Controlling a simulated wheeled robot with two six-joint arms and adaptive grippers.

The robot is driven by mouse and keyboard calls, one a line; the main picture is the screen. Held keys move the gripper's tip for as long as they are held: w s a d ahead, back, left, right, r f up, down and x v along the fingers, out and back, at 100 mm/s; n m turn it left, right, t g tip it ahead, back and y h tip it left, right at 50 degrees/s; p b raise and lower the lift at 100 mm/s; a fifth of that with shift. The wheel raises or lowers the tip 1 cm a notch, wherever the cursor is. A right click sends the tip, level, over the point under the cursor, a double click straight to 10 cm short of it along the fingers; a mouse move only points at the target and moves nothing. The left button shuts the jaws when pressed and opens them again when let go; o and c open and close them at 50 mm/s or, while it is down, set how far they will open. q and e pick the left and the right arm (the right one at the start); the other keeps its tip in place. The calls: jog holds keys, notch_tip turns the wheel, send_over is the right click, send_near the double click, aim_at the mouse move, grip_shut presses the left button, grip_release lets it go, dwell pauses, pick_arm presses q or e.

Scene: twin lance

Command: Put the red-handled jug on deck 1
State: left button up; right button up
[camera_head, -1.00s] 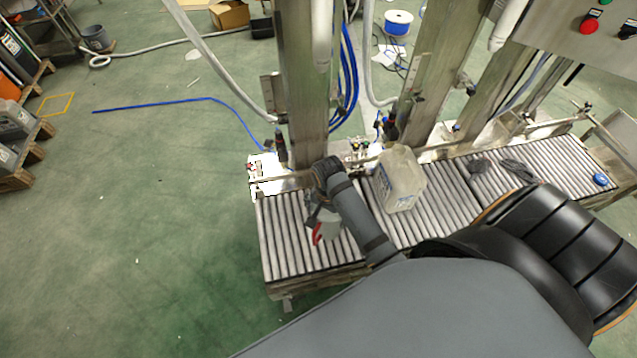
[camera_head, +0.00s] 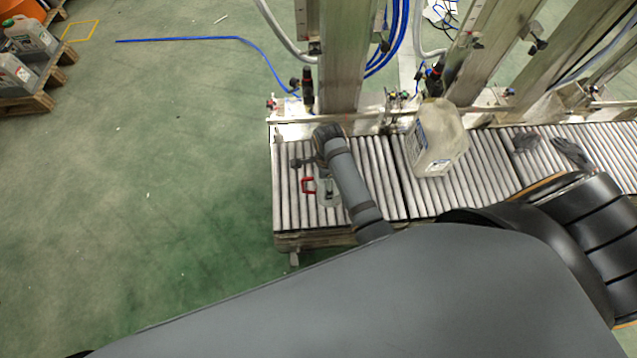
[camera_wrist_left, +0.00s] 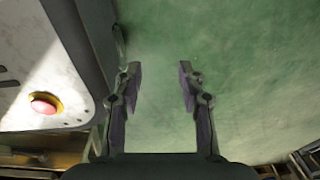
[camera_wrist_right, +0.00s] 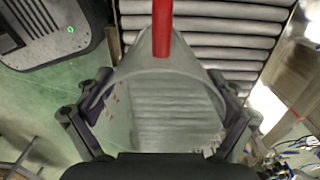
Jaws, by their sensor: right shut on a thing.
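The jug (camera_head: 329,194) is small and clear-grey, with a red handle (camera_head: 308,186). In the head view it is over the left end of the roller conveyor (camera_head: 290,215), partly hidden by my right arm. My right gripper (camera_wrist_right: 162,88) is shut on the jug, one finger on each side of its wide body. The red handle also shows at the top of the right wrist view (camera_wrist_right: 162,28), with rollers behind. I cannot tell whether the jug touches the rollers. My left gripper (camera_wrist_left: 158,80) is open and empty above green floor. No deck label is readable.
A large translucent canister (camera_head: 436,138) stands on the rollers right of the jug. Dark gloves (camera_head: 570,152) lie further right. Metal posts (camera_head: 345,60) rise behind the conveyor. A red button (camera_wrist_left: 45,103) on a pale panel is beside my left gripper.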

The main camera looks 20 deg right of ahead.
jog(key=f, duration=0.1)
jog(key=w+a+f, duration=0.1)
jog(key=w+a+f+b, duration=0.1)
jog(key=f, duration=0.1)
jog(key=shift+w+f, duration=0.1)
jog(key=shift+w, duration=0.15)
notch_tip(320, 180, down, 3)
jog(key=shift+a+r+b, duration=0.1)
jog(key=shift+b, duration=0.45)
pick_arm(q)
jog(key=shift+w+f, duration=1.05)
jog(key=shift+w, duration=0.05)
pick_arm(e)
jog(key=shift+w+f, duration=0.1)
jog(key=shift+f, duration=0.15)
jog(key=shift+f, duration=0.1)
jog(key=o, duration=1.2)
pick_arm(q)
jog(key=shift+d, duration=0.1)
